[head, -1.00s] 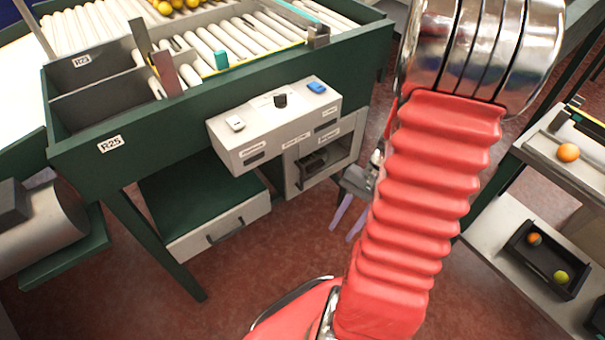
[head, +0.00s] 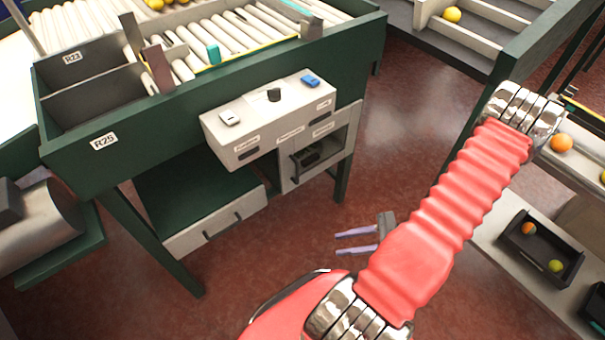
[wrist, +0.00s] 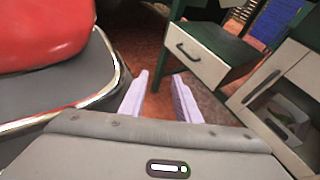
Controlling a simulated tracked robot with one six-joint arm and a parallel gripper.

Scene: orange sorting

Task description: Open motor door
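The motor door appears to be the front of the grey compartment (head: 318,155) under the control box in the head view. It has a pale frame, a dark handle and a dark motor visible inside; it looks shut, but I cannot be certain. It also shows at the right of the wrist view (wrist: 268,95), with its handle on the left side. My gripper (head: 340,243) is open and empty, its lilac fingers pointing left above the floor, in front of and below the compartment. The fingers (wrist: 158,95) stand apart in the wrist view, touching nothing.
The control box (head: 262,125) overhangs the compartment. A shelf with a black tray (head: 540,248) stands at the right. The red floor between is clear.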

